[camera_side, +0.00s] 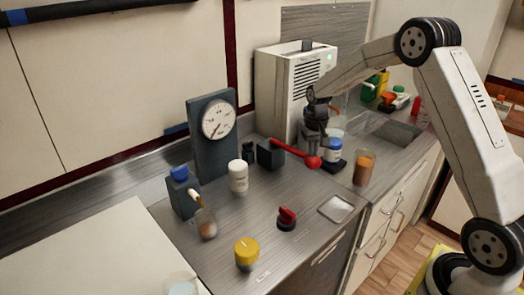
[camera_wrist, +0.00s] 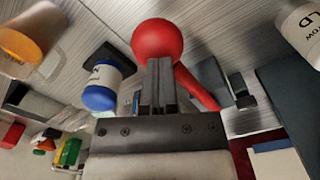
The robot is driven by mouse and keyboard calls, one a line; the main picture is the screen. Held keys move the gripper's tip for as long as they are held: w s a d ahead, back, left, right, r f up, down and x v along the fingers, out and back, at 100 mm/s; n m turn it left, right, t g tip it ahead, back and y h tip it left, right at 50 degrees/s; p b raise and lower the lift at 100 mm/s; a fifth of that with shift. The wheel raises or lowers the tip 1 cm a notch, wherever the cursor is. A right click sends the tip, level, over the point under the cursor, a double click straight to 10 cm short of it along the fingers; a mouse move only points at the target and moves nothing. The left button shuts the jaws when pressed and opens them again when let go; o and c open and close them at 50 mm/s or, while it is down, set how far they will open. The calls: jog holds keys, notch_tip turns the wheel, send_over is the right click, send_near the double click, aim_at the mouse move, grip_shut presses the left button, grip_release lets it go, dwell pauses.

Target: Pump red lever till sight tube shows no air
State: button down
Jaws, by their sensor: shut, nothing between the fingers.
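The red lever (camera_side: 290,150) slants from a dark block (camera_side: 268,154) down to its round knob (camera_side: 313,162). In the wrist view the knob (camera_wrist: 158,38) is large, with the red arm (camera_wrist: 198,90) running to the lower right. My gripper (camera_side: 322,140) is shut and empty, just above and beside the knob in the side view. In the wrist view its closed fingertips (camera_wrist: 160,62) overlap the knob's lower edge; I cannot tell whether they touch. A dial gauge (camera_side: 216,121) sits on an upright grey panel. I cannot make out a sight tube clearly.
A blue-capped white jar (camera_side: 333,150) stands right beside my gripper. An amber beaker (camera_side: 364,168) is to its right. A white bottle (camera_side: 238,176), a yellow-lidded jar (camera_side: 246,253), a red knob piece (camera_side: 287,217) and a small tray (camera_side: 337,208) stand on the counter. A white ventilated unit (camera_side: 290,85) is behind.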

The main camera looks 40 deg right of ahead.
aim_at(312, 159)
jog(key=shift+r, duration=2.5)
jog(key=shift+f, duration=0.2)
jog(key=shift+f, duration=4.2)
jog(key=shift+r, duration=4.4)
